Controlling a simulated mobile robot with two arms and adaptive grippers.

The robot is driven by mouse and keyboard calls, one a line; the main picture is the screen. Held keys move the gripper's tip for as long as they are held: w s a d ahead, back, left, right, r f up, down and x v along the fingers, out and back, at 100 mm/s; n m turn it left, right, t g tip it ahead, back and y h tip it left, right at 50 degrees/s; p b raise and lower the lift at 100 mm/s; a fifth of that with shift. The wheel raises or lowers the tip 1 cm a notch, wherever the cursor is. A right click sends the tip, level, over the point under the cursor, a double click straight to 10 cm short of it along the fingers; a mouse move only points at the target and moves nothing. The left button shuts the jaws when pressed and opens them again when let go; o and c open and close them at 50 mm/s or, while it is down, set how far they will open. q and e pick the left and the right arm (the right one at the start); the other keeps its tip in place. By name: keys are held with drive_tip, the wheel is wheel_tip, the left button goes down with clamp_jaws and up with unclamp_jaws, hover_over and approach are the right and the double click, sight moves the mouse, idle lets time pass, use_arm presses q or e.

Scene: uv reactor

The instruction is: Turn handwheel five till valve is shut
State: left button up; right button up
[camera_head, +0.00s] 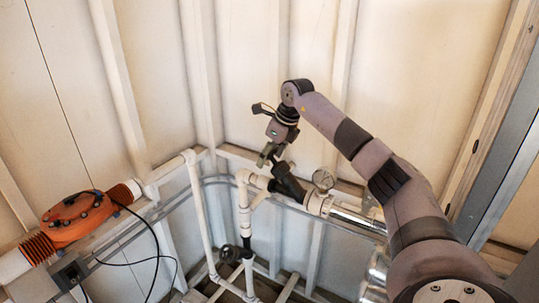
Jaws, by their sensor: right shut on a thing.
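My right arm comes in from the lower right and bends down at its wrist. My right gripper (268,155) is shut on the handwheel at the top of a dark slanted valve (288,183). The handwheel is small here and mostly hidden by the fingers, so its rim and any number on it cannot be read. The valve sits on the pipe run in the middle of the view, and its stem tilts up to the left. How far the valve is open cannot be told. My left gripper is not in view.
A round gauge (324,179) stands just right of the valve, close to my forearm. A silver pipe (355,217) runs right. White pipes (198,205) stand left. Another dark handwheel (229,254) sits low. An orange reactor housing (77,217) with black cables is at left.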

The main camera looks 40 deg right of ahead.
drive_tip(key=shift+h, duration=0.3)
